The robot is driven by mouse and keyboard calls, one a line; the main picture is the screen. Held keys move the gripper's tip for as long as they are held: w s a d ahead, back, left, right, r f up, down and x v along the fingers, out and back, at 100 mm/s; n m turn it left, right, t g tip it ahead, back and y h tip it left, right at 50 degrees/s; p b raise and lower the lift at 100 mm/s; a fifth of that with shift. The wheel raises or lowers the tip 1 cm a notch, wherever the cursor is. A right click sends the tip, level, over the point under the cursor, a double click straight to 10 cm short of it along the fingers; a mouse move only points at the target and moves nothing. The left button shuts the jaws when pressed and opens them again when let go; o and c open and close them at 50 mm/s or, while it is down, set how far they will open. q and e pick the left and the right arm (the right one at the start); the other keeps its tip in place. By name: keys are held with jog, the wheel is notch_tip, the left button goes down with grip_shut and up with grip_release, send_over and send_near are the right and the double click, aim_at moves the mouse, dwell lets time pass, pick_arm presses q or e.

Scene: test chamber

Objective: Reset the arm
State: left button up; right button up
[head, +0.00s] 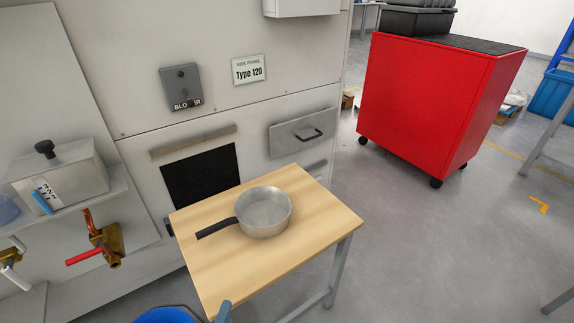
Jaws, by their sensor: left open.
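Only a small blue-grey tip of my left gripper (223,311) shows at the bottom edge of the head view, just in front of the wooden table's near edge. Most of it is cut off by the frame. It is open, and nothing shows held in it. It is apart from the metal pan (264,212), which sits upright on the wooden table (216,268) with its black handle pointing left. My right gripper is not in view.
A grey machine with a dark opening (201,176) and a drawer (304,132) stands behind the table. A red-handled valve (97,245) juts out at left. A blue round object (166,315) is at the bottom. A red cabinet (428,100) stands back right; floor before it is clear.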

pick_arm(q)
jog(key=d+f+m+g+h, duration=0.3)
jog(key=d+f+m+g, duration=0.3)
jog(key=m, duration=0.5)
jog(key=s+a+f+m+g+y, duration=0.2)
jog(key=s+a+m+g+y, duration=0.4)
jog(key=a, duration=0.4)
jog(key=s+a+f+n+g, duration=0.1)
jog(key=s+f, duration=0.1)
jog(key=f, duration=0.7)
jog(key=s+a+f+g, duration=0.1)
jog(key=s+f+g, duration=0.1)
jog(key=f, duration=0.7)
jog(key=s+a+f, duration=0.2)
jog(key=s+f, duration=0.8)
jog(key=s, duration=0.1)
notch_tip(320, 180, up, 23)
jog(key=s+d+g+p, duration=0.1)
jog(key=p, duration=2.1)
jog(key=shift+f, duration=0.15)
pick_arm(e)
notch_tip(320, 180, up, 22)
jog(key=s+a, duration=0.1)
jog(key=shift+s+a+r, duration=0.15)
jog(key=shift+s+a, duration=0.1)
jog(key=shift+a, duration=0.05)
